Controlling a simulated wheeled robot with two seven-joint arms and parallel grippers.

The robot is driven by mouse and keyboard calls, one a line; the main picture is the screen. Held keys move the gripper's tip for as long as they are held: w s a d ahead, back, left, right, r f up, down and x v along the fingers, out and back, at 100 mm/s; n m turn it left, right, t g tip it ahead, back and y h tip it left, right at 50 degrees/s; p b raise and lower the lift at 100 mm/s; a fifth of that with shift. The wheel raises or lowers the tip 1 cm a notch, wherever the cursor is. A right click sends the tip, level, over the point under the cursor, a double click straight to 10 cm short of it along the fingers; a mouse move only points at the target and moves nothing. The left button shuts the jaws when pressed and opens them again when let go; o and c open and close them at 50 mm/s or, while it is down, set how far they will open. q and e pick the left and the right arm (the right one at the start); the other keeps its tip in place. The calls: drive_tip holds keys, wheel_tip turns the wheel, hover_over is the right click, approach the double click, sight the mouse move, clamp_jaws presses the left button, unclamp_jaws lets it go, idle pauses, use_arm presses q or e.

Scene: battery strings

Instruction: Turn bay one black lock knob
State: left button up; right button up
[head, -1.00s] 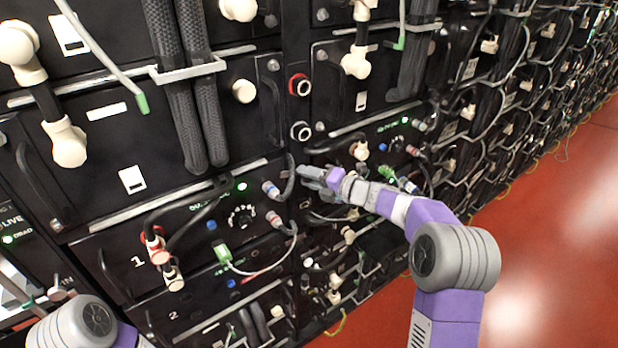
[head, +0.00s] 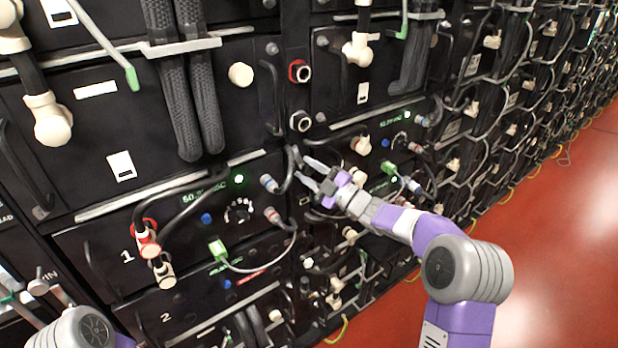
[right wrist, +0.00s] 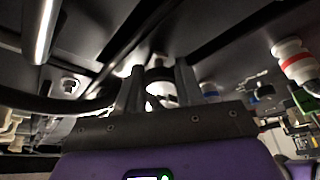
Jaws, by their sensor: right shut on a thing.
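The bay marked 1 (head: 97,268) is a black panel at lower left of the head view. On it are a red-ringed connector (head: 150,246), a pale-ended connector with a dark collar (head: 164,274) below it, and a black dial (head: 240,211). I cannot tell which part is the black lock knob. My right gripper (head: 307,173) is beside the bay's right edge, fingers toward the rack. In the right wrist view a pale round part with a dark ring (right wrist: 160,84) shows between the fingers, which are shut on it; its identity is unclear. My left gripper is out of view.
Banded grey connectors (head: 269,184) and a green plug (head: 218,249) with a cable lie left of my right gripper. A black-and-pale ring fitting (head: 300,122) and a red one (head: 299,71) sit above.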

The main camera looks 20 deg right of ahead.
drive_tip(key=shift+m+t+h+b, duration=0.3)
drive_tip(key=shift+m+t+b, duration=0.35)
drive_tip(key=shift+m, duration=0.65)
drive_tip(key=shift+m+t+h+b, duration=0.4)
drive_tip(key=shift+m+b, duration=0.35)
drive_tip(key=shift+m, duration=0.55)
drive_tip(key=o, duration=1)
drive_tip(key=v, duration=0.7)
drive_tip(key=shift+s+f, duration=0.2)
drive_tip(key=shift+d, duration=0.1)
